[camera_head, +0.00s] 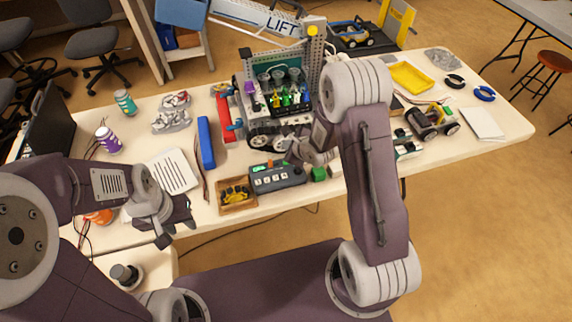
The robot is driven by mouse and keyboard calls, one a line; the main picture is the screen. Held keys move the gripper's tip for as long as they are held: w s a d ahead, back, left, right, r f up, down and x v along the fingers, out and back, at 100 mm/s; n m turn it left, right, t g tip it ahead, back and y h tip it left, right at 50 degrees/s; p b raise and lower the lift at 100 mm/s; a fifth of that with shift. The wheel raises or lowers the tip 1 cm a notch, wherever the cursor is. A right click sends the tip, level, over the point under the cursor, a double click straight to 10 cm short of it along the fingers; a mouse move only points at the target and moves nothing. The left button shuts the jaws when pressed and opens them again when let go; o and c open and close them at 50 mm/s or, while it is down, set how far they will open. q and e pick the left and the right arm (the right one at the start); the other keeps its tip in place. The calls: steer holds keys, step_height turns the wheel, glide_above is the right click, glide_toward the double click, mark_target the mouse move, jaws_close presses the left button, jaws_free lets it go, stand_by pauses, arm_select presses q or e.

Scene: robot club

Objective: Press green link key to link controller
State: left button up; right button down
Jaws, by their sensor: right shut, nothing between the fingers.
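A dark grey controller box (278,180) with a row of white keys lies near the front edge of the table. Small orange and green spots show at its back edge; which one is the link key is too small to tell. My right gripper (296,152) is shut and empty, just above and behind the controller's right part. Its fingertips are small, and I cannot tell whether they touch anything. My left gripper (175,230) is open and empty at the table's front edge, left of the controller.
A wheeled robot (284,95) with coloured parts stands behind.

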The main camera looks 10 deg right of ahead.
steer(key=b, duration=0.4)
glide_above(287, 165)
step_height(287, 165, down, 5)
steer(key=shift+d+f, duration=0.1)
steer(key=shift+f, duration=0.1)
steer(key=shift+f+b, duration=0.4)
steer(key=shift+f, duration=0.1)
steer(key=shift+f, duration=0.1)
stand_by(1.0)
steer(key=shift+f, duration=0.35)
steer(key=shift+f+b, duration=0.4)
stand_by(0.5)
steer(key=shift+r, duration=0.15)
steer(key=shift+r+p, duration=0.7)
steer(key=shift+p, duration=0.25)
